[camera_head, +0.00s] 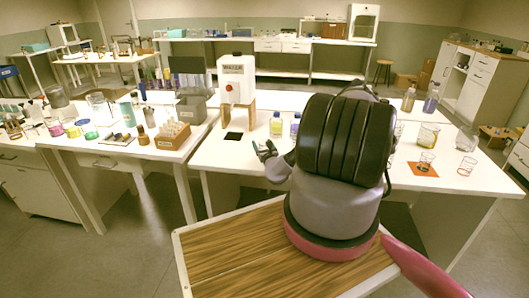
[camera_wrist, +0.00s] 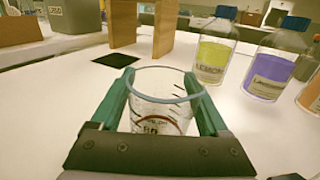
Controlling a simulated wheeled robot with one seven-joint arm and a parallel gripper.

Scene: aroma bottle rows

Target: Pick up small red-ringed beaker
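A small clear glass beaker (camera_wrist: 165,90) with dark graduation marks and a reddish ring low on its body is between the teal fingers of my gripper (camera_wrist: 160,92) in the wrist view. The fingers lie against its two sides, and it looks upright. Its lower part is partly hidden by the gripper body. In the head view my gripper (camera_head: 265,150) is at the front edge of the middle white table (camera_head: 225,158); the beaker is hard to make out there.
A yellow lemon bottle (camera_wrist: 213,55) and a purple bottle (camera_wrist: 275,75) stand right of the beaker. A black square (camera_wrist: 115,60) lies behind left, by a wooden stand (camera_wrist: 163,30). Other beakers (camera_head: 466,166) stand at the right, by an orange mat (camera_head: 422,170).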

